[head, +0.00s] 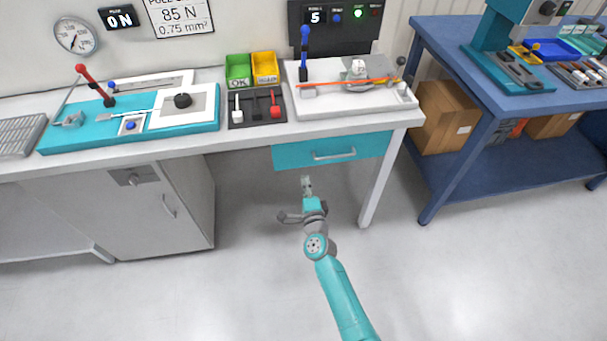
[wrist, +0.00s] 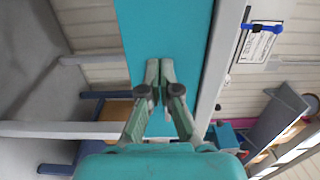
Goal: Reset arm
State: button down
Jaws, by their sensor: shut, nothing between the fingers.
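My gripper (head: 307,186) is in the lower middle of the head view, in front of the workbench and lower than its top. In the wrist view my gripper (wrist: 159,68) has its two fingertips together, with nothing between them. The teal drawer front (head: 293,157) lies beyond the fingertips and fills the middle of the wrist view (wrist: 165,25). The gripper looks clear of the drawer handle (head: 334,154).
The white bench (head: 355,124) carries a teal fixture (head: 190,120) at left, green (head: 238,69) and yellow (head: 264,66) bins, and a white fixture (head: 320,72) with an orange cable (head: 340,84). A blue table (head: 450,72) stands at right. The floor around my arm is clear.

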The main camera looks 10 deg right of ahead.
jog(key=shift+s, duration=2.4)
jog(key=s+d+n+g, duration=0.1)
jog(key=s+d+n, duration=0.25)
jog(key=s, duration=1.05)
jog(key=s+d+n, duration=0.3)
jog(key=s+n, duration=0.2)
jog(key=s, duration=0.9)
jog(key=s+r+n+g, duration=0.1)
jog(key=s+r+n, duration=0.3)
jog(key=s+r, duration=0.3)
jog(key=s+r+n+g, duration=0.1)
jog(key=s+r+n, duration=0.4)
jog(key=s, duration=0.9)
notch_tip(320, 180, up, 3)
jog(key=shift+s+d+f, duration=0.15)
jog(key=shift+s+d, duration=0.25)
jog(key=shift+d, duration=0.05)
jog(key=shift+n, duration=0.25)
